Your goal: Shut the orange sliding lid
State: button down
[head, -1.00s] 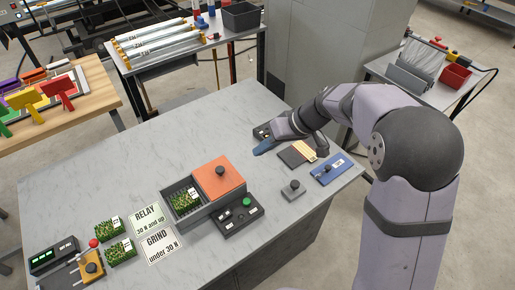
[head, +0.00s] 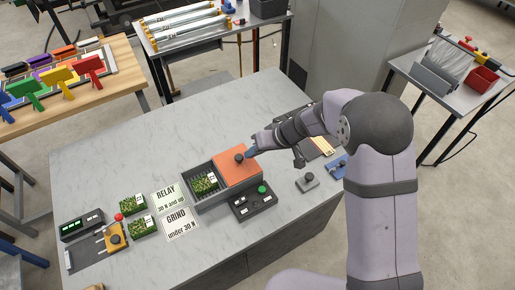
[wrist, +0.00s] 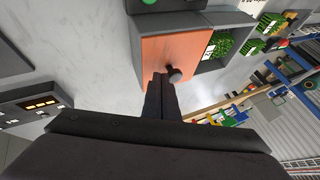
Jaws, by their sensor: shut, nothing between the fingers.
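The orange lid (head: 232,170) covers the right part of a grey box (head: 214,206). The left part of the box is open, and a green turf roll (head: 204,185) with a white tag shows inside. A dark round knob (head: 239,158) stands on the lid. My gripper (head: 250,155) is shut and empty, just right of the knob. In the wrist view, the shut fingers (wrist: 160,80) point at the lid (wrist: 168,48) and lie right beside the knob (wrist: 175,75). I cannot tell whether they touch it.
A dark panel with a green button (head: 262,189) stands in front of the box. RELAY (head: 167,196) and GRIND (head: 179,223) cards and two more turf pieces (head: 132,204) lie to the left. A grey knobbed block (head: 307,181) is at right. The table behind the box is clear.

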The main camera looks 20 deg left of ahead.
jog(key=shift+a, duration=0.1)
jog(key=shift+s+a+f+b, duration=0.1)
jog(key=shift+s+a+b, duration=0.15)
jog(key=shift+b, duration=0.15)
jog(key=s+a+b, duration=0.6)
jog(key=s+a, duration=0.2)
jog(key=shift+s, duration=0.15)
jog(key=shift+a, duration=0.1)
jog(key=shift+s, duration=0.1)
